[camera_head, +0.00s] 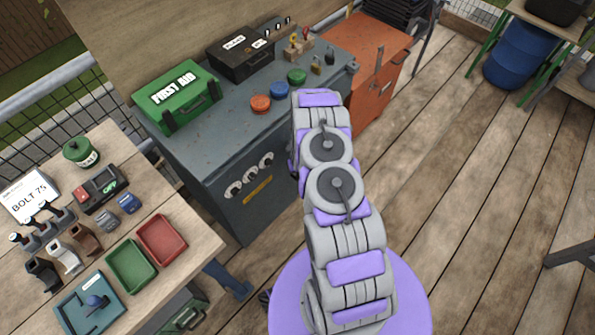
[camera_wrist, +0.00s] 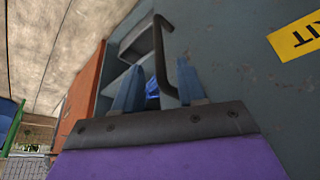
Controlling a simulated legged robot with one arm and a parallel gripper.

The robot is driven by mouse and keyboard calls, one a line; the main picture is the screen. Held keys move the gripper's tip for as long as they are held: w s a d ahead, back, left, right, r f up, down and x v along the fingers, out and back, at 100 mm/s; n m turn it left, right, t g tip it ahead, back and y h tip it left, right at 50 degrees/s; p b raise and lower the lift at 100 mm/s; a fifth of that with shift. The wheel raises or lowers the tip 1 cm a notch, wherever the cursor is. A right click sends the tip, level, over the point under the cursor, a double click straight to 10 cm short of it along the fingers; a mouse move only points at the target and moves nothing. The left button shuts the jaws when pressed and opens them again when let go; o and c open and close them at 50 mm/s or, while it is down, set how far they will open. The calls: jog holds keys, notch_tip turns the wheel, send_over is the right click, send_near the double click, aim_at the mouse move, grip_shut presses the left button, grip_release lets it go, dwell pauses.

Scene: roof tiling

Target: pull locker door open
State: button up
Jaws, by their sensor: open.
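The grey-blue locker (camera_head: 225,200) stands in the middle of the head view, its right part hidden by my arm. In the wrist view its front (camera_wrist: 235,60) bears a yellow label (camera_wrist: 297,38) and a dark bar handle (camera_wrist: 159,38). My gripper (camera_wrist: 160,66) is open, with its two blue fingers either side of the lower handle in this view; contact cannot be told. Left of the handle an opening shows pale grey inner surfaces (camera_wrist: 122,78), so the door looks ajar. Something blue (camera_wrist: 152,101) shows between the fingers. The head view does not show the fingertips.
An orange cabinet (camera_head: 372,55) adjoins the locker on the right. A green first aid case (camera_head: 177,95) and a black case (camera_head: 240,52) sit on the locker top. A wooden workbench (camera_head: 185,250) is at left.

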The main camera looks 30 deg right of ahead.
jog(key=shift+b+x, duration=0.6)
jog(key=shift+x, duration=2.15)
grip_shut()
